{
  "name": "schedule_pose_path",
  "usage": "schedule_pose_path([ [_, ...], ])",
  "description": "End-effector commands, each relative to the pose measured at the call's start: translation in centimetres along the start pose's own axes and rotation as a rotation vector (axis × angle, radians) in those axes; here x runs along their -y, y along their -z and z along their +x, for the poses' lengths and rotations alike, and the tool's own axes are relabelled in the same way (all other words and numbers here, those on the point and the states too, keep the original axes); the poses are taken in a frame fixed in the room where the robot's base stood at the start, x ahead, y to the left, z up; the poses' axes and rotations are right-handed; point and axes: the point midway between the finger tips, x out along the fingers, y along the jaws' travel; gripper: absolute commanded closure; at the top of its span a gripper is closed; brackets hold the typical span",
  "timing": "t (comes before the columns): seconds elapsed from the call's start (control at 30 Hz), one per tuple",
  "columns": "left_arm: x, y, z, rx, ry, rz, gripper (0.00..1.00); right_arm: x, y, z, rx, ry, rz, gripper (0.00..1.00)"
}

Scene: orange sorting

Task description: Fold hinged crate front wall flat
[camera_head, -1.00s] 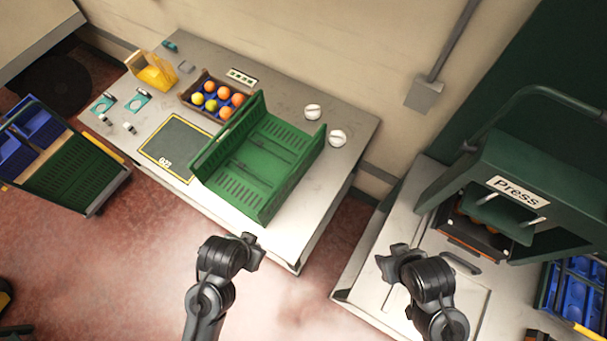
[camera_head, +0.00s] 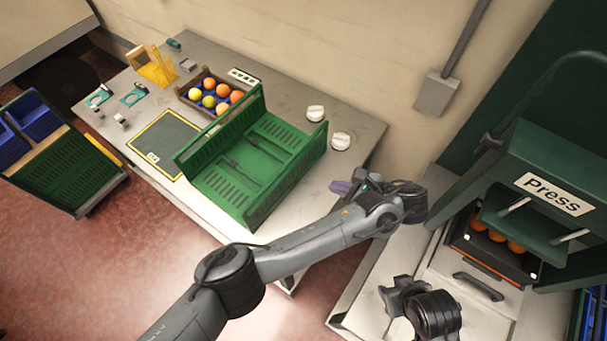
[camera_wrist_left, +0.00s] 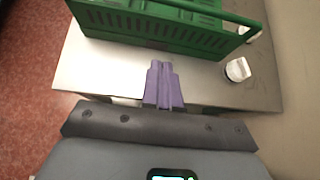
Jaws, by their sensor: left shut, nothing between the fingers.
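The green hinged crate (camera_head: 240,165) sits on the grey table. Two slotted walls stand up along its left and right long sides; its slatted inside is visible between them, and the two ends look low. My left gripper (camera_head: 342,187) reaches over the table's right part, apart from the crate's right wall. Its purple fingers are together and empty. In the left wrist view the fingers (camera_wrist_left: 163,85) point at the crate's slotted wall (camera_wrist_left: 150,28), with bare tabletop between. My right gripper (camera_head: 390,298) is over the press bench; its jaw opening is unclear.
Two white round objects (camera_head: 316,113) (camera_head: 341,141) stand right of the crate. A box of oranges (camera_head: 184,92) and a dark mat (camera_head: 165,140) lie left of it. The press (camera_head: 545,190) is at the right. The tabletop near my left fingers is clear.

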Motion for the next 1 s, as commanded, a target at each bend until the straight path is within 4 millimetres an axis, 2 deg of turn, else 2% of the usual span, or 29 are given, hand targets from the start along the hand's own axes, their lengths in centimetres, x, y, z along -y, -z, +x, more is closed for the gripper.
schedule_pose_path([
  [0.1, 0.4, -0.7, 0.6, 0.047, -0.006, 0.018, 1.0, 0.0, -0.2, 0.6, -0.001, 0.0, 0.0, 0.57],
  [0.27, 0.4, -0.8, 1.8, 0.054, -0.007, 0.02, 1.0, 0.1, -0.5, 1.6, -0.002, 0.0, 0.0, 0.57],
  [0.57, 0.4, -0.7, 5.9, 0.052, -0.006, 0.019, 1.0, 0.2, -1.7, 5.5, -0.002, 0.0, -0.001, 0.57],
  [0.7, 0.3, -1.1, 8.5, 0.052, -0.008, 0.018, 1.0, 0.2, -2.0, 6.2, 0.0, -0.001, -0.002, 0.57],
  [0.83, 0.3, -1.6, 10.5, 0.052, -0.008, 0.02, 1.0, 0.1, -1.7, 5.5, 0.0, -0.002, -0.003, 0.57],
  [1.0, 0.4, -3.3, 11.8, 0.05, -0.006, 0.019, 1.0, 0.1, -1.5, 4.9, -0.002, -0.003, -0.005, 0.57],
])
